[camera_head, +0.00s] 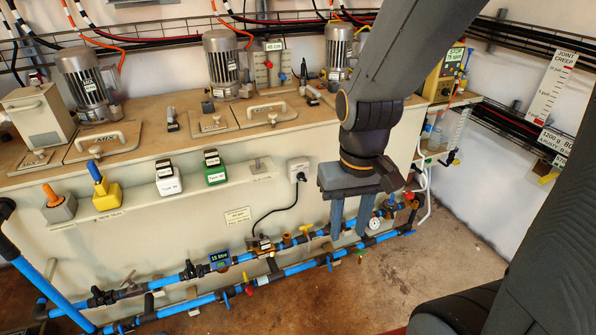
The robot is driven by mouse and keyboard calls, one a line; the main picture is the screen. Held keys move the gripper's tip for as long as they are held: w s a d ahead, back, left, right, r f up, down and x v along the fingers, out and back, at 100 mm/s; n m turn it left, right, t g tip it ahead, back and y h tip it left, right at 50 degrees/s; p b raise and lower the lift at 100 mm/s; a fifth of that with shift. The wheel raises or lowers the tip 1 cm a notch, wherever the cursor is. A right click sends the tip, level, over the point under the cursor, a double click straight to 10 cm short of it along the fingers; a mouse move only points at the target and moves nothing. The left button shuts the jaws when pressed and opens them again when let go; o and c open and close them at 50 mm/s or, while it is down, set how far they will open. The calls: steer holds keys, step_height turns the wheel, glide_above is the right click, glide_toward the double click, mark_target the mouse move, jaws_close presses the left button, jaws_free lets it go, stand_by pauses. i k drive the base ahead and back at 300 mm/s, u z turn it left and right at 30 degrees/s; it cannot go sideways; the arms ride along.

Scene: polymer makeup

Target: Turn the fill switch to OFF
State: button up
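My gripper (350,233) points down in front of the long cream tank, right of centre. Its two blue-grey fingers are apart with nothing visible between them. No switch has a legible FILL or OFF label at this size, so I cannot tell which one is the fill switch. A small white box with a black plug or knob and cable (298,168) is on the tank front, left of my gripper and apart from it. A yellow control box (441,76) with a green label stands at the back right, partly hidden by my arm.
Blue pipes (300,268) with several valves run low along the tank front, behind and below the fingers. A shelf holds a grey box with an orange handle (59,205) and a yellow one with a blue handle (105,190). Floor at right (455,255) is clear.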

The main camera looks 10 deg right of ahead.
mark_target(300, 176)
steer(key=z, duration=1.15)
steer(key=k, duration=0.75)
steer(key=u, duration=0.9)
